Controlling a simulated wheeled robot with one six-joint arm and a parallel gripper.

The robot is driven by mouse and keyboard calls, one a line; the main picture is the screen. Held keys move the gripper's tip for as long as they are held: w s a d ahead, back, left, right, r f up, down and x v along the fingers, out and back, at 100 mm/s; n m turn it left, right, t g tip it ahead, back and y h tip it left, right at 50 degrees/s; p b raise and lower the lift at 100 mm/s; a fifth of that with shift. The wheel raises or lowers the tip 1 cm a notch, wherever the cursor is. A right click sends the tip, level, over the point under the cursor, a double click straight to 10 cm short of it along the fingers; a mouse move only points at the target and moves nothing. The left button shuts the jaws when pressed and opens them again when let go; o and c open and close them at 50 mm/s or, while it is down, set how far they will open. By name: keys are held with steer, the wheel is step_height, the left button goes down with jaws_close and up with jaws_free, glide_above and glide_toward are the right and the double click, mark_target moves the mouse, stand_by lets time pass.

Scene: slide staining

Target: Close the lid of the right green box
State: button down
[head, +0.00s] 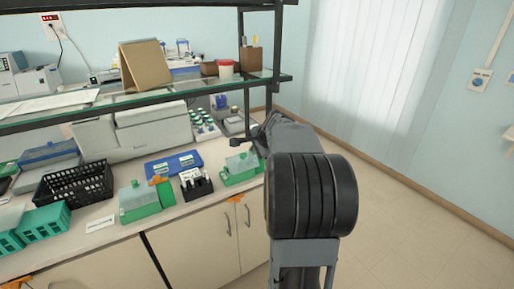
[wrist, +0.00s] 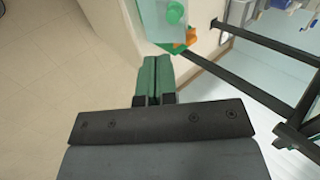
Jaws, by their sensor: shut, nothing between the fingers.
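The right green box (head: 240,173) stands near the right end of the counter, with a pale see-through lid (head: 242,159) over it. In the wrist view, its see-through top (wrist: 160,20) with a green round knob (wrist: 175,12) shows at the upper edge, partly cut off. I cannot tell whether the lid is fully shut. My gripper (wrist: 156,58) is shut and empty, its green-padded fingers together just short of the box in the wrist view. In the head view, my arm's end (head: 262,140) is above and right of the box, its fingers hard to make out.
Another green box (head: 140,203) stands to the left, beyond a black rack (head: 196,187) of white bottles. A blue case (head: 173,164) lies behind. A glass shelf (head: 150,95) on a black frame hangs above the counter. The floor (head: 400,230) to the right is clear.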

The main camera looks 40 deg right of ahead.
mark_target(245, 156)
steer(key=x, duration=0.3)
steer(key=p+x, duration=0.1)
steer(key=x, duration=0.2)
steer(key=w+r+x, duration=0.1)
steer(key=x, duration=0.2)
